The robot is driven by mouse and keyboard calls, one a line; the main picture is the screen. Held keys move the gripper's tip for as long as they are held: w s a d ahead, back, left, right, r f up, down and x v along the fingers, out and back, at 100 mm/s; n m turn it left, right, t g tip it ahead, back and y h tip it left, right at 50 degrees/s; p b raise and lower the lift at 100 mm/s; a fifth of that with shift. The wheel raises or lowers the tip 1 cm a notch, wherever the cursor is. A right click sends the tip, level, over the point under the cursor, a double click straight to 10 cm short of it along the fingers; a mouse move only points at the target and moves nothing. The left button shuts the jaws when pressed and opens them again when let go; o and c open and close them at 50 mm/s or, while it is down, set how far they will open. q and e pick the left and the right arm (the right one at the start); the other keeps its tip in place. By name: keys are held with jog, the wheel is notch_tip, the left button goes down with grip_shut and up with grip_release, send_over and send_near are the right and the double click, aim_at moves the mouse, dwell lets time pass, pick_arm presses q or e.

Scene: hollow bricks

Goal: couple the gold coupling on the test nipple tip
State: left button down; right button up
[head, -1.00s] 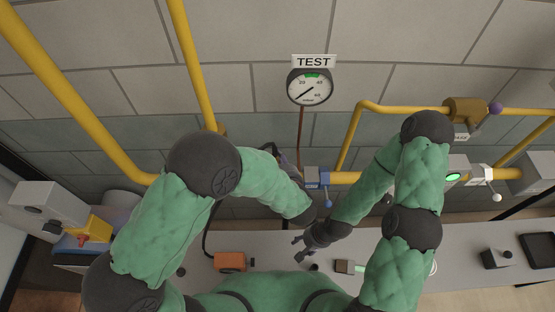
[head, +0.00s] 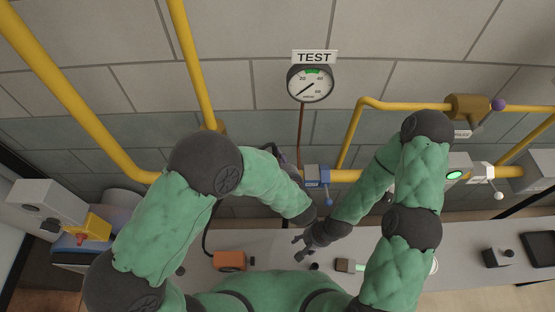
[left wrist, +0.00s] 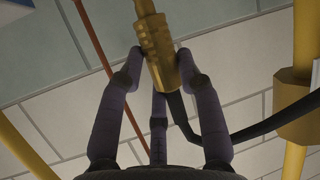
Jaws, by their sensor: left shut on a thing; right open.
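The gold coupling (left wrist: 161,58) is between the fingers of my left gripper (left wrist: 157,72) in the left wrist view. My left gripper is shut on it. A narrower gold piece continues from it to the top edge of that view; I cannot tell whether this is the test nipple tip or part of the coupling. In the head view my left gripper (head: 282,157) shows only partly, behind my forearm near the wall pipe, and the coupling is hidden there. My right gripper (head: 300,242) is open and empty above the bench.
A TEST gauge (head: 310,83) hangs on the wall above a thin copper line. A blue valve (head: 318,176) sits right of my left gripper. A black hose (left wrist: 250,132) runs right in the left wrist view. An orange box (head: 229,261) stands on the grey bench (head: 458,252).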

pick_arm(q)
jog(key=shift+f+b, duration=1.1)
jog(key=shift+f, duration=0.45)
jog(key=c, duration=0.8)
grip_release()
jog(key=shift+o, duration=0.2)
jog(key=v, duration=1.2)
